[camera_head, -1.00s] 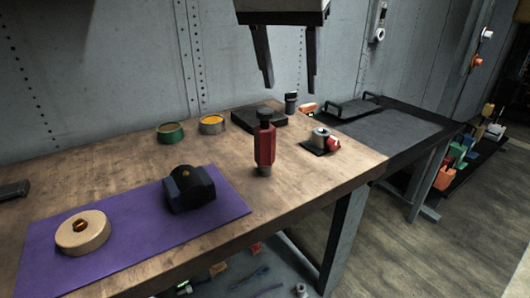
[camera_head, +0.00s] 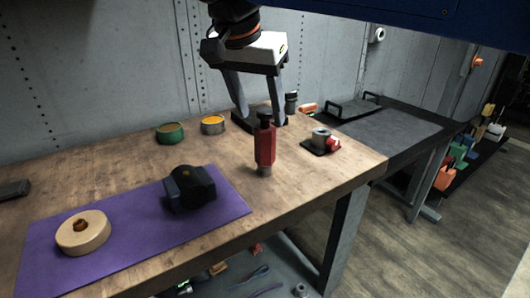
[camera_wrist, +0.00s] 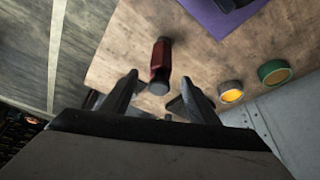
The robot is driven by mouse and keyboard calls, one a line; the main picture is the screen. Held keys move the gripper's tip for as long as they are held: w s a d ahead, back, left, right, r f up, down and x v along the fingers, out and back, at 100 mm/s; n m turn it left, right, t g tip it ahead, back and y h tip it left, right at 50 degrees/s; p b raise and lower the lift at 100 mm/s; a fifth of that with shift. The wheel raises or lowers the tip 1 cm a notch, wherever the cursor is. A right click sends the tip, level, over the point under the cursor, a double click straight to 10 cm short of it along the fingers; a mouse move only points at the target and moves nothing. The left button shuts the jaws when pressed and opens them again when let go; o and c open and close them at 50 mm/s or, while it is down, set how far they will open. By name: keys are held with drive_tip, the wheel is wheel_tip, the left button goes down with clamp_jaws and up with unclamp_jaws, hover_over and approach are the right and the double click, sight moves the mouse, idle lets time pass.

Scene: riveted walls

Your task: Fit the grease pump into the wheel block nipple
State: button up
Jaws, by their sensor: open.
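The red grease pump (camera_head: 265,148) with a black cap stands upright on the wooden bench. My gripper (camera_head: 261,119) points down at it, open, with the pump's cap between the fingertips in the head view. In the wrist view the pump (camera_wrist: 160,62) also lies between the open fingers (camera_wrist: 158,80), with no finger visibly closed on it. A black block (camera_head: 190,190) and a tan round wheel-like piece (camera_head: 95,233) with a brass fitting (camera_head: 80,225) at its centre sit on the purple mat (camera_head: 140,225). I cannot tell which one is the wheel block.
Green (camera_head: 170,134) and yellow (camera_head: 213,126) rings stand behind. A dark block (camera_head: 243,122) is partly hidden behind my gripper. A metal and red part (camera_head: 322,142) sits right of the pump. The bench front around the pump is clear.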

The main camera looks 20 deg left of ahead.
sight(264, 128)
drive_tip(key=shift+x, duration=3.65)
drive_tip(key=shift+c, duration=0.3)
clamp_jaws()
